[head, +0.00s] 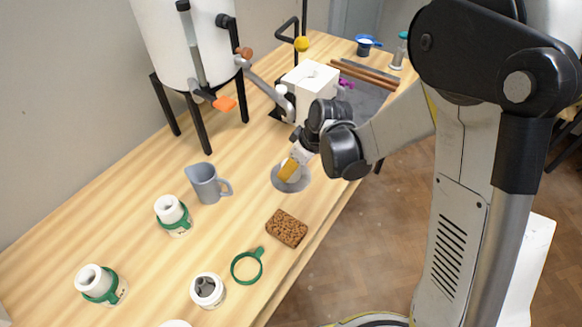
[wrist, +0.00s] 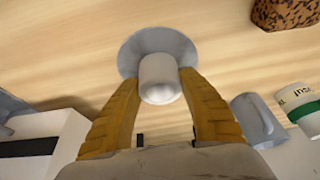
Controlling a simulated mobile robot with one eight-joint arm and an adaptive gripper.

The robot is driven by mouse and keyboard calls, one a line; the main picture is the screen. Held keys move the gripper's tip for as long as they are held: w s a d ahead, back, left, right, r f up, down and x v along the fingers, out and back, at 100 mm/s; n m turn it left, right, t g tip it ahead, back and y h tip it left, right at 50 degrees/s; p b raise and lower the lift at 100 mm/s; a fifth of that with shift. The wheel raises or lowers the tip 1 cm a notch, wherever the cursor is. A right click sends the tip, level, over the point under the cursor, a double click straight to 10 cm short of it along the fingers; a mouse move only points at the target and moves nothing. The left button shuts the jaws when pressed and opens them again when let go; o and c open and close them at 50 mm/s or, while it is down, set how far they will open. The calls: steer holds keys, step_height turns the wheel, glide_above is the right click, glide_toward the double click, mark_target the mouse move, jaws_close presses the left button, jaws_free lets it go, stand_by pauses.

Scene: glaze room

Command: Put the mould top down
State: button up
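The white mould top (wrist: 160,78) is between the two yellow fingers of my gripper (wrist: 160,80) in the wrist view. The fingertips lie against both its sides, so the gripper looks shut on it. A round grey disc (wrist: 128,50) shows behind it. In the head view my gripper (head: 289,170) is low over the same grey disc (head: 291,185), and mostly hides the mould top. I cannot tell whether the top touches the disc. An open mould (head: 208,290) with a dark inside stands at the front, beside a loose green band (head: 247,266).
Two banded moulds, one at the left front (head: 100,285) and one further back (head: 173,214), stand near a grey jug (head: 207,184). A brown sponge (head: 286,228) lies near the table edge. A white block (head: 310,80) and a white tank (head: 185,45) stand behind.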

steer(key=o, duration=0.3)
steer(key=shift+r, duration=0.15)
steer(key=p+v, duration=0.5)
steer(key=v, duration=0.7)
steer(key=s+d+r+m+t+h, duration=0.3)
steer(key=s+d+r+m, duration=0.7)
steer(key=s, duration=0.5)
steer(key=shift+d+r+t+h, duration=0.3)
steer(key=shift+d+r+t, duration=0.5)
steer(key=shift+r, duration=0.4)
steer(key=shift+d, duration=0.1)
